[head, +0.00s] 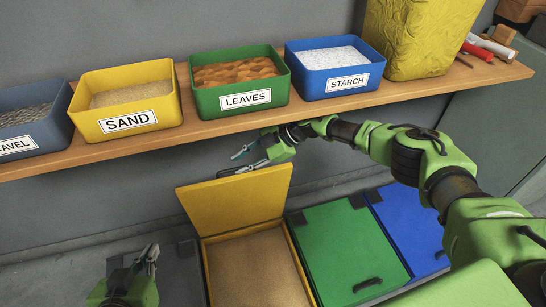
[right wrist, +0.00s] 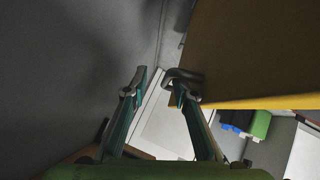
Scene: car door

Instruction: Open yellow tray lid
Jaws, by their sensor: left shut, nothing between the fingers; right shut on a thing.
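The yellow tray lid (head: 235,199) stands raised at the back of its floor tray. The open tray (head: 291,258) shows a sandy brown fill inside its yellow rim. My right gripper (head: 246,160) is at the lid's top edge, just under the shelf. In the right wrist view the lid (right wrist: 255,50) fills the upper right, and the dark lid handle (right wrist: 184,78) is at the fingertips of my right gripper (right wrist: 160,84), which is shut on it. My left gripper (head: 149,260) is shut and empty, low at the left of the tray.
A wooden shelf (head: 165,138) runs above the lid, with the yellow SAND bin (head: 97,128), green LEAVES bin (head: 206,103) and blue STARCH bin (head: 373,80). A closed green lid (head: 340,240) and blue lid (head: 405,225) lie right of the open tray.

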